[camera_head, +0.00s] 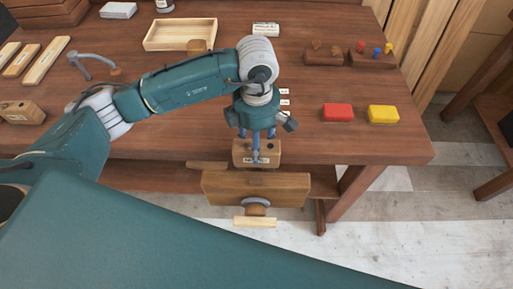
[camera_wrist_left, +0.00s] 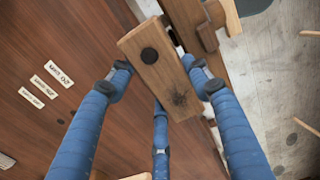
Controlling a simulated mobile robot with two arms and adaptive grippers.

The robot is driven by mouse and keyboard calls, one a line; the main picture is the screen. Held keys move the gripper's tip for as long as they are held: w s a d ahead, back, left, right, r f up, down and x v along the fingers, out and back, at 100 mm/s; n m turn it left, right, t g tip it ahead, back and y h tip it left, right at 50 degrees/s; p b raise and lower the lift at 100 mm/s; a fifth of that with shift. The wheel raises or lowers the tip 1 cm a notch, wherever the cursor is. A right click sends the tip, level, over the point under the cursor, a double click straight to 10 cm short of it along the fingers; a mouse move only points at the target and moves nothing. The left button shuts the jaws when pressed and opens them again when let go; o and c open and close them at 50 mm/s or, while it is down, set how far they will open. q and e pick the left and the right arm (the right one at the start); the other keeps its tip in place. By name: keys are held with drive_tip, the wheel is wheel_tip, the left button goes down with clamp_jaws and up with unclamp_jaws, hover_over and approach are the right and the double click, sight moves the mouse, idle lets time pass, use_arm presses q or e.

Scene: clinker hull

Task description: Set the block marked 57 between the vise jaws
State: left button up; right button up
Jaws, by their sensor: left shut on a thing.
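My left gripper (camera_head: 256,141) points down and is shut on a wooden block (camera_head: 256,153) at the table's front edge. The block carries a pale label on its front, too small to read. In the left wrist view the block (camera_wrist_left: 157,62) sits between the blue fingers, with a dark round spot on its upper face. The wooden vise (camera_head: 240,188) is on the table's front side, just below and in front of the block, with a round grey part and a light bar at its front. Whether the block touches the jaws, I cannot tell. The right gripper is out of view.
Small white labels (camera_wrist_left: 45,81) lie on the table behind the gripper. A red block (camera_head: 337,112) and a yellow block (camera_head: 383,114) lie to the right. Another wooden block (camera_head: 22,112) is at the far left. An open tray (camera_head: 163,46) stands at the back.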

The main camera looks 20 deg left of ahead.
use_arm(q)
wheel_tip(320, 180, down, 3)
drive_tip(key=shift+f+p, duration=0.2)
drive_tip(key=shift+p, duration=0.2)
drive_tip(key=shift+f, duration=0.2)
drive_tip(key=shift+f+b, duration=0.2)
drive_tip(key=shift+b, duration=0.1)
drive_tip(key=o, duration=1.6)
drive_tip(key=shift+r, duration=0.1)
drive_tip(key=shift+c, duration=0.2)
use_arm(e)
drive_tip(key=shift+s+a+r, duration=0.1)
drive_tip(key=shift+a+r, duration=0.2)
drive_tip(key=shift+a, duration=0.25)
use_arm(q)
drive_tip(key=shift+r+p, duration=0.2)
drive_tip(key=shift+p, duration=0.15)
wheel_tip(320, 180, up, 11)
drive_tip(key=b, duration=0.4)
drive_tip(key=shift+r, duration=0.45)
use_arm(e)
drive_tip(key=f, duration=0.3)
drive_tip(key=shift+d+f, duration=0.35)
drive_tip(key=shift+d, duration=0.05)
